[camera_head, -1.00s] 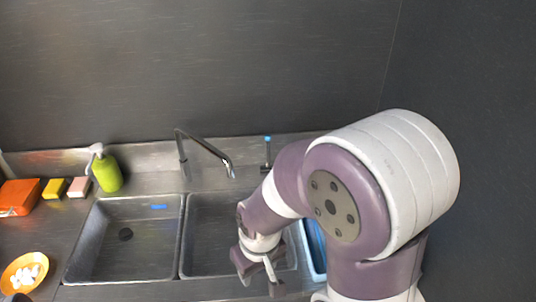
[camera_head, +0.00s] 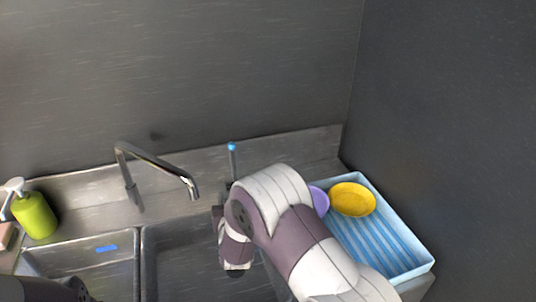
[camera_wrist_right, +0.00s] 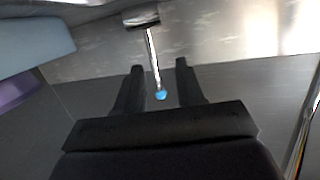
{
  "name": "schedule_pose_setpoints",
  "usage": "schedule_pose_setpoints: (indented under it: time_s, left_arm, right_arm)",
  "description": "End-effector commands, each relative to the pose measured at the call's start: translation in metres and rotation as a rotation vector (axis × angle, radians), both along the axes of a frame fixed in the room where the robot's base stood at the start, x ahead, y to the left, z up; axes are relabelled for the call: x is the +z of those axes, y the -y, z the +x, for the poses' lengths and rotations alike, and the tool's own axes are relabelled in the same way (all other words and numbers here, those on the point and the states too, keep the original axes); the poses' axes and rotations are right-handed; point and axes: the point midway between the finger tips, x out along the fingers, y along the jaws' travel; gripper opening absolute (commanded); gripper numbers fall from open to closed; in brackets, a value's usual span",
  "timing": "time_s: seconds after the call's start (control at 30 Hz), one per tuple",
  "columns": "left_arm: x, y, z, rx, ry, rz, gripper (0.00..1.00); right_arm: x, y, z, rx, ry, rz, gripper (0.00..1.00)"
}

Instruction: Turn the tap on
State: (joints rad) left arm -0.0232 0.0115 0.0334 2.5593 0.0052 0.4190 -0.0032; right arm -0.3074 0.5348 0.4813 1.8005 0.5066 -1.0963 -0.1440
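The tap's curved metal spout (camera_head: 160,165) stands behind the sink in the head view. Right of it is the tap's upright lever (camera_head: 232,162), thin with a blue tip, its lower part hidden by my right arm. In the right wrist view the lever (camera_wrist_right: 153,55) lies between the two dark fingers of my right gripper (camera_wrist_right: 160,75). The fingers are open with a gap on each side of the lever, and the blue tip (camera_wrist_right: 161,94) is toward the palm. My left gripper is not in view; a dark part at the head view's lower left seems to be mine.
A blue rack (camera_head: 410,262) at the right holds a yellow plate (camera_head: 352,199) and a purple dish (camera_head: 319,201). A green soap bottle (camera_head: 35,214) stands at the left. The sink basins (camera_head: 185,262) lie in front of the tap. Dark walls close the back and right.

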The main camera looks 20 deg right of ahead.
Motion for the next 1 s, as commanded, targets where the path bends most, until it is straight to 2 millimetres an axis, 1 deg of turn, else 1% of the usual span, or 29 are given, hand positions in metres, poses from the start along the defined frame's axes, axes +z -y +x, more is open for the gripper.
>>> schedule_pose_setpoints:
  time_s: [0.03, 0.07, 0.1, 0.2, 0.27, 0.5, 0.6, 0.7, 0.8, 1.0]
  left_arm:
    - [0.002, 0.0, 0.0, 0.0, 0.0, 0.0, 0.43]
    - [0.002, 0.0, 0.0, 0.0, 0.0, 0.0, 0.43]
    - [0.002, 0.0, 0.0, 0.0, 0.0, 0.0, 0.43]
    - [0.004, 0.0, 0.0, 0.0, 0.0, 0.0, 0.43]
    - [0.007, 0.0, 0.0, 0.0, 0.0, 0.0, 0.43]
    - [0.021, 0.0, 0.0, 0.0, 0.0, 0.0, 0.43]
    - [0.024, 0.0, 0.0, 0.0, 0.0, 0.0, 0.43]
    - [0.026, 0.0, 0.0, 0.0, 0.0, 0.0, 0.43]
    - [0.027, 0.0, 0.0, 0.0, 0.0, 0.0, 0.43]
    - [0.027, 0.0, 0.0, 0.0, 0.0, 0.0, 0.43]
  right_arm:
    - [0.02, 0.004, 0.005, -0.025, 0.079, -0.011, 0.38]
    - [0.028, 0.007, 0.006, -0.037, 0.116, -0.02, 0.38]
    - [0.035, 0.009, 0.006, -0.047, 0.15, -0.032, 0.38]
    - [0.044, 0.012, 0.013, -0.054, 0.185, -0.045, 0.38]
    - [0.044, 0.015, 0.022, -0.056, 0.184, -0.048, 0.38]
    - [0.044, 0.028, 0.084, -0.054, 0.182, -0.047, 0.38]
    - [0.044, 0.031, 0.104, -0.053, 0.182, -0.047, 0.38]
    - [0.043, 0.034, 0.117, -0.053, 0.183, -0.046, 0.38]
    - [0.042, 0.035, 0.125, -0.052, 0.18, -0.046, 0.38]
    - [0.042, 0.036, 0.13, -0.05, 0.181, -0.047, 0.38]
